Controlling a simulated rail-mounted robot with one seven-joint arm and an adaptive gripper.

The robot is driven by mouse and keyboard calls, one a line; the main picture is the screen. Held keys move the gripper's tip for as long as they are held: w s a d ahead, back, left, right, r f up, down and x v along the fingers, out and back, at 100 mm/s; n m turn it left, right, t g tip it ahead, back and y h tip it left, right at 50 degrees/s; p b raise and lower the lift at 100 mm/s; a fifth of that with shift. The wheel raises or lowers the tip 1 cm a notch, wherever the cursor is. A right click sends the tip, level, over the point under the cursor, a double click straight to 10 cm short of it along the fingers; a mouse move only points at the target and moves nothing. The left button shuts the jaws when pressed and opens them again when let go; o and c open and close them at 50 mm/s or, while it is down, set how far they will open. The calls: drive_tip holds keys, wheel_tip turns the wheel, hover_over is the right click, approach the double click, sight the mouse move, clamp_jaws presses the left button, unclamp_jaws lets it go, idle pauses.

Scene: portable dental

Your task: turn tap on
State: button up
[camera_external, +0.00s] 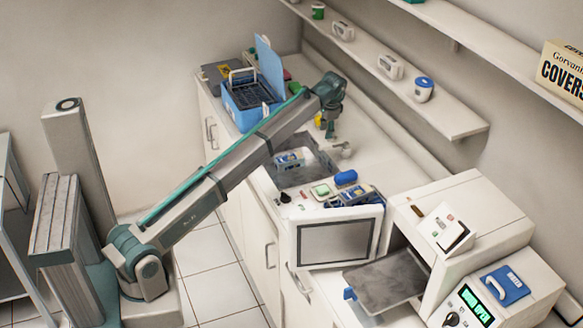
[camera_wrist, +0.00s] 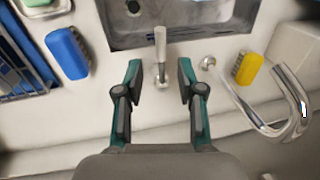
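In the wrist view my gripper (camera_wrist: 160,72) is open, its two fingers pointing at the sink edge. A small silver lever (camera_wrist: 160,45) on a round base shows between the fingertips, with gaps on both sides; I cannot tell if the fingers are at its height. A curved chrome spout (camera_wrist: 296,110) stands to the right. The sink (camera_wrist: 205,22) is at the top of the view. In the external view my gripper (camera_external: 329,128) hangs over the counter by the sink (camera_external: 308,172); its fingers are too small to read there.
A blue brush (camera_wrist: 68,53) and a blue rack (camera_wrist: 25,72) lie left of my gripper. A yellow brush (camera_wrist: 247,68) lies right, near the spout. In the external view a blue box (camera_external: 241,118) with raised lid stands behind the sink, and a wall shelf (camera_external: 450,118) runs along the right.

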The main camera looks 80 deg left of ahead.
sight(334, 146)
drive_tip(key=f, duration=0.3)
drive_tip(key=a+f+p, duration=0.1)
drive_tip(key=f, duration=0.2)
drive_tip(key=a+f+p, duration=0.1)
drive_tip(key=f, duration=0.2)
drive_tip(key=shift+s, duration=0.1)
drive_tip(key=shift+r, duration=0.1)
clamp_jaws()
